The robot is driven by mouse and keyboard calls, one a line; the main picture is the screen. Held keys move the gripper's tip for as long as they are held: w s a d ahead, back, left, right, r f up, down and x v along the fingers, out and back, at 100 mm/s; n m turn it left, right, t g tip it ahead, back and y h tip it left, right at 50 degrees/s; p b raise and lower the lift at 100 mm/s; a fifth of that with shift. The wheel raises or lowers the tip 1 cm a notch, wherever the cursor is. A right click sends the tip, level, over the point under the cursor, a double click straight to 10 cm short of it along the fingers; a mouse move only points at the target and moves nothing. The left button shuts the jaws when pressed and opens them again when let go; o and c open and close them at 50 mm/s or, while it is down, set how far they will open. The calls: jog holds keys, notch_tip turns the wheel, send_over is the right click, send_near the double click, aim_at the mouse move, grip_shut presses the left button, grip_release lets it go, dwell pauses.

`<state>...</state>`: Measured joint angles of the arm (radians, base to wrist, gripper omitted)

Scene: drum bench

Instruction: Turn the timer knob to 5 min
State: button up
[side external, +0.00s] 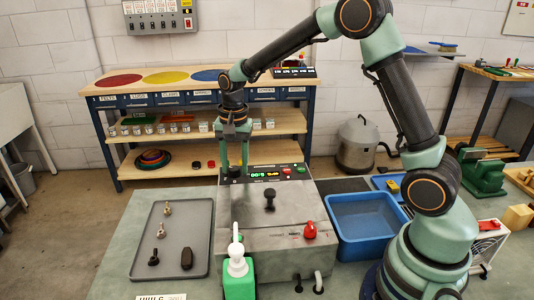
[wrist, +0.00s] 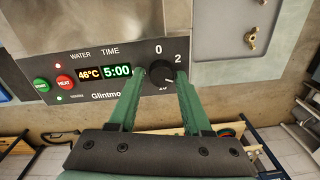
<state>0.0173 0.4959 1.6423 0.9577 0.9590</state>
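The timer knob (wrist: 160,75) is a round black dial on the control panel in the wrist view, with 0, 2 and 10 printed around it. The TIME display (wrist: 117,71) beside it reads 5:00 in green. The knob (side external: 235,171) also shows at the panel's left end in the side external view. My gripper (wrist: 161,78) points at the panel, with one green finger on each side of the knob. Whether the fingertips press on the knob or stand slightly apart cannot be told. The knob's pointer cannot be made out.
The WATER display (wrist: 89,74) reads 46°C, near the red HEAT button (wrist: 65,82) and green START button (wrist: 41,85). A grey tray (side external: 143,235) with small parts, a green pump bottle (side external: 238,278) and a blue basin (side external: 366,218) surround the grey machine (side external: 260,235).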

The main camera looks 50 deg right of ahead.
aim_at(236, 169)
jog(key=shift+o, duration=0.6)
jog(key=shift+a, duration=0.1)
notch_tip(236, 169, up, 12)
jog(key=shift+s, duration=0.3)
jog(key=shift+r, duration=0.1)
jog(key=s+n+t, duration=0.5)
jog(key=s+n, duration=0.6)
jog(key=s, duration=0.6)
jog(key=shift+a+r, duration=0.2)
jog(key=shift+a, duration=0.1)
